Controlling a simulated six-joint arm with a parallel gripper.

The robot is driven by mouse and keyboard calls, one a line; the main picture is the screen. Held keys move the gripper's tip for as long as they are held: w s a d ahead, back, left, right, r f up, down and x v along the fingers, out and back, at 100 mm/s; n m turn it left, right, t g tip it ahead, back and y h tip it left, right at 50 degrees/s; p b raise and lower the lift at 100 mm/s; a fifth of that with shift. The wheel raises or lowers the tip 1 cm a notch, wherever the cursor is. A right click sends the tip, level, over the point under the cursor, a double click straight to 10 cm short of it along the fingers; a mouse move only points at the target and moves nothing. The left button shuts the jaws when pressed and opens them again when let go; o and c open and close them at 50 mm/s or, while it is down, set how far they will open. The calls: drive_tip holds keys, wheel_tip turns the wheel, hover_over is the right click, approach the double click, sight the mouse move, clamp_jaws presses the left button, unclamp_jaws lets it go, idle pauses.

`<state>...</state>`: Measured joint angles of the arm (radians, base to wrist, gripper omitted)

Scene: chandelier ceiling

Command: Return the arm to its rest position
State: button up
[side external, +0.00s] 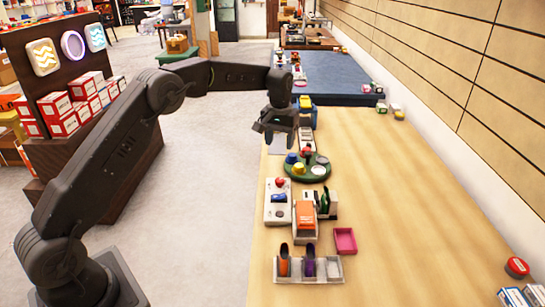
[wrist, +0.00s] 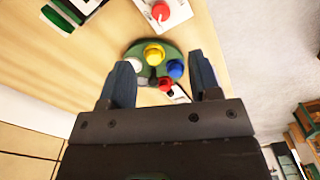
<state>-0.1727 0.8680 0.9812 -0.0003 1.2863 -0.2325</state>
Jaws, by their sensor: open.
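My gripper (side external: 274,125) hangs from my outstretched arm above the table's left edge, toward the far end in the side view. In the wrist view my gripper (wrist: 160,85) has its two fingers spread wide with nothing between them held. Beyond the fingers, and below the gripper, lies a round green tray (wrist: 176,53) with yellow, blue, red and white pieces. The same green tray (side external: 318,178) shows in the side view, a little nearer the camera than the gripper. The gripper is apart from it.
The wooden table (side external: 420,230) is mostly clear on its right. Near its left edge stand a white box with a red button (side external: 279,182), an orange item (side external: 305,215), a pink tray (side external: 345,240) and a grey holder (side external: 325,270). A shelf with boxes (side external: 75,115) stands left.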

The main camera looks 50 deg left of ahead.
drive_tip(key=s+d+r+m+t, duration=0.1)
drive_tip(key=s+d+r, duration=0.2)
drive_tip(key=s+r, duration=0.5)
drive_tip(key=s+d+r+m+t, duration=0.1)
drive_tip(key=s+d+r+t, duration=0.15)
drive_tip(key=s+r, duration=0.5)
drive_tip(key=s+d+f+m+t, duration=0.1)
drive_tip(key=s+d, duration=0.1)
drive_tip(key=s, duration=0.9)
drive_tip(key=s+d+f+m+t, duration=0.1)
drive_tip(key=s+d+f, duration=0.1)
drive_tip(key=s, duration=0.9)
drive_tip(key=shift+d+f+m, duration=0.2)
drive_tip(key=shift+d+m, duration=0.1)
